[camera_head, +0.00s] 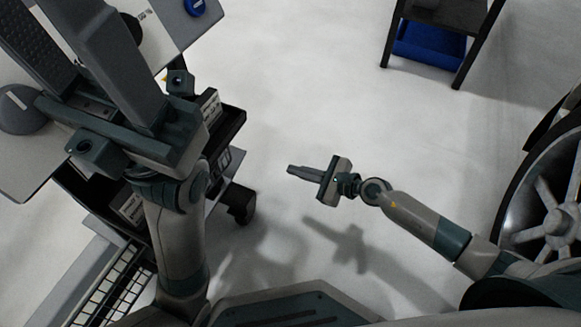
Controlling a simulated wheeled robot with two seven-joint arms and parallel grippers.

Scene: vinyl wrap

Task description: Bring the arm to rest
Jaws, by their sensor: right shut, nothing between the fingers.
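My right gripper (291,170) is in the middle of the head view, at the end of my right arm (425,219), which comes in from the lower right. Its fingers are together, empty and pointing left, over open floor and touching nothing. My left gripper (68,62) is large at the upper left, close to the camera. Its two fingers stand apart and run toward the top left edge, where the tips are cut off. I see nothing held between them. It hides part of the cart and table behind it.
A dark cart (235,203) and a pale tabletop (22,170) lie on the left, behind my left arm. A dark stand with a blue bin (428,46) is at the upper right. A wheel (550,205) is at the right edge, near my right arm. The pale floor (300,80) between is clear.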

